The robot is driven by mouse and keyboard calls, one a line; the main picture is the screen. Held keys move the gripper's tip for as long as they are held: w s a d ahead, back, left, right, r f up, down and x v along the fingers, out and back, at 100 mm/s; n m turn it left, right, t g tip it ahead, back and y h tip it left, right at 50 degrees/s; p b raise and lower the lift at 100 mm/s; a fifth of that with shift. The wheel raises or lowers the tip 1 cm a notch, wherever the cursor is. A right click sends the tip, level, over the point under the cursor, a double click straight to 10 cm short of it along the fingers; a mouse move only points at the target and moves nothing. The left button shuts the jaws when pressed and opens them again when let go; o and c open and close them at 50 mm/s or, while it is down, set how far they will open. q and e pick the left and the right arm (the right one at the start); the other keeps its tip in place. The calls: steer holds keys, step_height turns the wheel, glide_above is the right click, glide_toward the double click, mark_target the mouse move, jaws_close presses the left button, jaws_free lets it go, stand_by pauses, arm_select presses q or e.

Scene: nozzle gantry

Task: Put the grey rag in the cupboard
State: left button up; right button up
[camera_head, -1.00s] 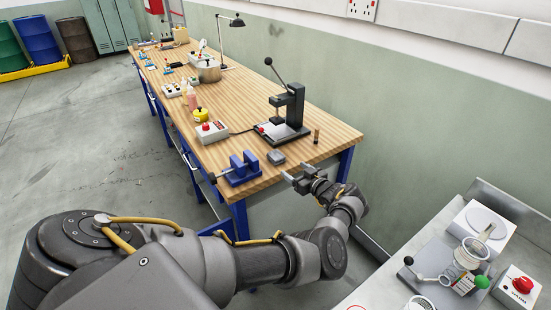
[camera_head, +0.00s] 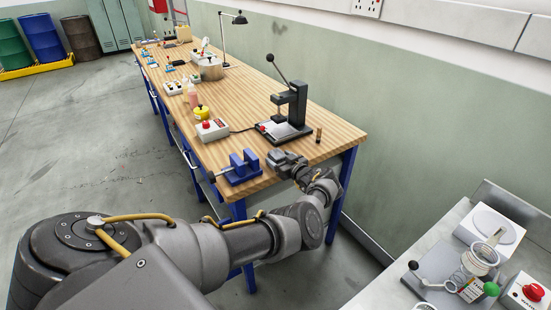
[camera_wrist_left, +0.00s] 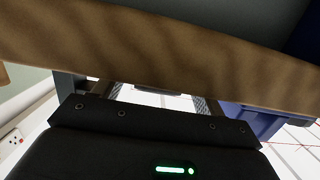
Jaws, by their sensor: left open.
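No grey rag shows clearly now. The small grey item that lay on the wooden workbench (camera_head: 231,113) near its front edge, possibly the rag, is now at least partly behind my left gripper (camera_head: 278,158). That gripper is open at the bench's near end, beside the blue vice (camera_head: 240,166). I cannot tell whether it touches anything. In the left wrist view its fingers (camera_wrist_left: 155,98) stand apart, partly hidden by a brown wooden band. Green metal lockers (camera_head: 110,24) stand at the far left with doors shut; I cannot tell whether they are the cupboard. My right gripper is out of view.
A black lever press (camera_head: 289,112) and a small brown peg (camera_head: 318,135) stand near the gripper. A red-button box (camera_head: 212,130) is further left. A grey side bench (camera_head: 388,287) with a white scale (camera_head: 490,229) is at lower right. The floor on the left is clear.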

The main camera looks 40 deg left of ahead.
arm_select(q)
steer(key=shift+w+f, duration=0.1)
steer(key=shift+w, duration=0.15)
steer(key=shift+d, duration=0.15)
steer(key=shift+s+r, duration=0.25)
steer(key=shift+c, duration=1.4)
steer(key=shift+a+f, duration=0.1)
steer(key=shift+a, duration=0.15)
steer(key=c, duration=0.5)
steer(key=shift+d, duration=0.15)
steer(key=c, duration=0.3)
